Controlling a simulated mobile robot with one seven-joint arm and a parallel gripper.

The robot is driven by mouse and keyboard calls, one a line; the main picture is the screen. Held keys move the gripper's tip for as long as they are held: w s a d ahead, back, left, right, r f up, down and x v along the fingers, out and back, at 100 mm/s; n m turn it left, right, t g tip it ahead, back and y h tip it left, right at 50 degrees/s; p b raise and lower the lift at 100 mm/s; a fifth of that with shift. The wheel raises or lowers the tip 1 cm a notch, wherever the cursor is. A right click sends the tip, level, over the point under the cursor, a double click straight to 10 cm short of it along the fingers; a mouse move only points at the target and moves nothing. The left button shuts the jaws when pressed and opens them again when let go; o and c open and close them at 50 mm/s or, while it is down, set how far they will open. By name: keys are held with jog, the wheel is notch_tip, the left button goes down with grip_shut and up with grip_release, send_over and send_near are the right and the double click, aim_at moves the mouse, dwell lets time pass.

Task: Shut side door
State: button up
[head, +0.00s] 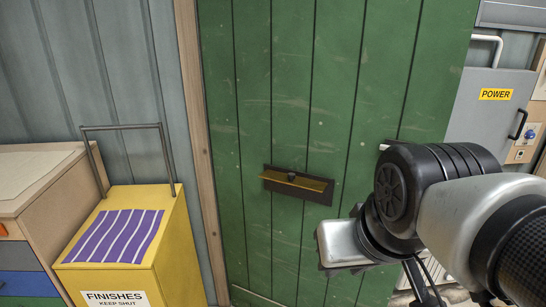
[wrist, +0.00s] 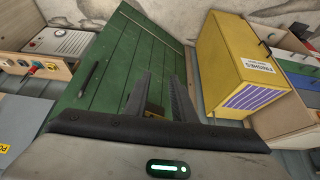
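The side door (head: 300,95) is a tall green planked panel filling the middle of the head view. Its left edge runs beside a wooden post (head: 197,130); I cannot tell how far it stands open. A dark plate with a brass flap (head: 298,185) is on its face. In the wrist view the door (wrist: 115,65) lies beyond my gripper (wrist: 162,82), with a dark pull handle (wrist: 88,80) towards one edge. My gripper's two fingers are apart, with a small yellowish piece showing between them. I cannot tell if they touch the door. In the head view, the fingers are hidden.
A yellow FINISHES box (head: 128,245) with a grey upright bar frame stands left of the door, beside a wooden drawer unit (head: 45,200). A grey POWER cabinet (head: 490,115) stands to the right, behind my arm.

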jog(key=w+f+m+t+b, duration=0.1)
jog(key=w+f, duration=0.2)
jog(key=w, duration=0.1)
jog(key=w+f+b, duration=0.2)
jog(key=w+f, duration=0.1)
jog(key=w, duration=0.1)
jog(key=w+f+m+t+b, duration=0.1)
jog(key=w+f+b, duration=0.1)
jog(key=w+f, duration=0.1)
jog(key=shift+w+m+t+y, duration=0.3)
jog(key=shift+w+y, duration=0.1)
jog(key=shift+w, duration=0.4)
grip_shut()
jog(key=w+d+f+m+t+h+b, duration=0.5)
jog(key=w+d+f+h+b, duration=0.4)
jog(key=d+f, duration=0.6)
jog(key=w+d+r+h+b, duration=0.1)
jog(key=w+d+h, duration=0.2)
jog(key=w+d, duration=0.7)
jog(key=d, duration=0.4)
jog(key=shift+w+d+r+m+h, duration=0.3)
jog(key=shift+r, duration=0.1)
